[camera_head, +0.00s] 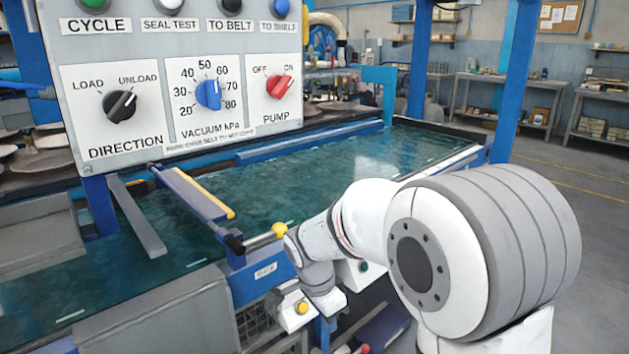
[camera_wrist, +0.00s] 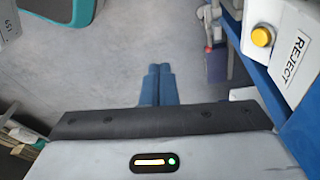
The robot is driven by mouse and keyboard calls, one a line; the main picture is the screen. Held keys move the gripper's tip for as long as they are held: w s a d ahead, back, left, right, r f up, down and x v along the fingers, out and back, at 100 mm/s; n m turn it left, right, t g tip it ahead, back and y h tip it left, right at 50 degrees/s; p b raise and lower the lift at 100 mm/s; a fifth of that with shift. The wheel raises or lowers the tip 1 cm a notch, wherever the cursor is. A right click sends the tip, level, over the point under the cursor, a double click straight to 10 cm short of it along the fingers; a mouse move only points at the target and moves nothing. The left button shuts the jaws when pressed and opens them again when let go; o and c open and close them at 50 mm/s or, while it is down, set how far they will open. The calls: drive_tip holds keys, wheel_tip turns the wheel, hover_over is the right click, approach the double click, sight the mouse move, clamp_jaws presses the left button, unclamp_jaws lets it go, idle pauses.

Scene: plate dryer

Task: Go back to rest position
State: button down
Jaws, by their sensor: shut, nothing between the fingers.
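My gripper (camera_wrist: 158,84) shows in the wrist view as two blue fingers side by side, touching, with nothing between them. It hangs over bare grey floor, and the fingers touch nothing I can see. A white box with a yellow button (camera_wrist: 262,37) and a REJECT label (camera_wrist: 291,63) is to the right of the fingers, apart from them. In the head view my white arm reaches in from the lower right to the front side of the machine. My fingers are hidden there.
The control panel (camera_head: 130,60) stands at the upper left. The teal belt (camera_head: 330,165) runs behind my arm, with a blue and yellow bar (camera_head: 195,192) over it. A yellow knob (camera_head: 279,230) is close to my arm. Open floor (camera_head: 590,230) lies at the right.

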drive_tip(key=s+d+r+n+p, duration=0.4)
drive_tip(key=s+r+p, duration=0.2)
drive_tip(key=r, duration=0.4)
drive_tip(key=s+d+r+n+t+y+p, duration=0.1)
drive_tip(key=s+d+r+n+p, duration=0.3)
drive_tip(key=r+p, duration=0.5)
drive_tip(key=s+d+r+n+t+y+p, duration=0.1)
drive_tip(key=s+d+r+n+p, duration=0.3)
drive_tip(key=s+r+p, duration=0.3)
drive_tip(key=v, duration=0.5)
drive_tip(key=shift+w+d+r, duration=0.2)
